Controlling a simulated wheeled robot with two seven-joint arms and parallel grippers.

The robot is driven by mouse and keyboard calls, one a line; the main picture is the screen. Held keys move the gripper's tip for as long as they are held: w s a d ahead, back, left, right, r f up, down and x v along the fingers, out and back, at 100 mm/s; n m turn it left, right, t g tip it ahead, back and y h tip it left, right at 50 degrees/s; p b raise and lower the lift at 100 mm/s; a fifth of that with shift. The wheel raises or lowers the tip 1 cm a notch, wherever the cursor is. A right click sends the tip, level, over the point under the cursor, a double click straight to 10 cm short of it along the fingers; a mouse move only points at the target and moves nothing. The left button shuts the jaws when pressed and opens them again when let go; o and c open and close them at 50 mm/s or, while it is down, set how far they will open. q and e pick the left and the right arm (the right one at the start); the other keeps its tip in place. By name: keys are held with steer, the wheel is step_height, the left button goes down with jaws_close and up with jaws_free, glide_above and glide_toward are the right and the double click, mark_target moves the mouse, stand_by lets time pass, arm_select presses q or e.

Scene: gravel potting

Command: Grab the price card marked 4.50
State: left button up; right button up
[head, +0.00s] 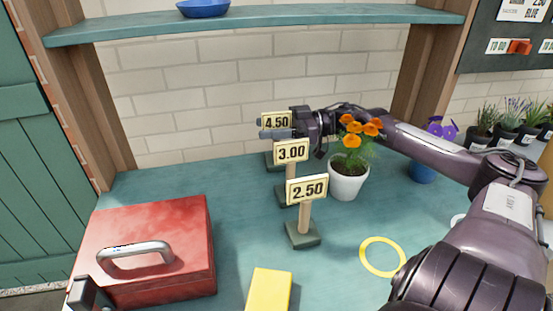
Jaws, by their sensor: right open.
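The price card marked 4.50 (276,120) is upright at the back of a row of three cards on the teal bench. My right gripper (268,129) reaches in from the right at the card's height. Its jaws are open, with fingers pointing left around or beside the card; I cannot tell whether they touch it. The card's lower edge and much of its post are hidden by the gripper and the 3.00 card (292,152). Dark and grey parts at the bottom left edge look like the tip of my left gripper (88,296); its jaw state is unclear.
The 2.50 card (307,189) stands in front of the 3.00 card. A white pot with orange flowers (347,183) stands right of the cards, close under my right arm. A red toolbox (185,243), a yellow block (269,290) and a yellow ring (382,271) lie nearer.

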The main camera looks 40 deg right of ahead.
steer(key=shift+a, duration=0.1)
jaws_close()
stand_by(0.5)
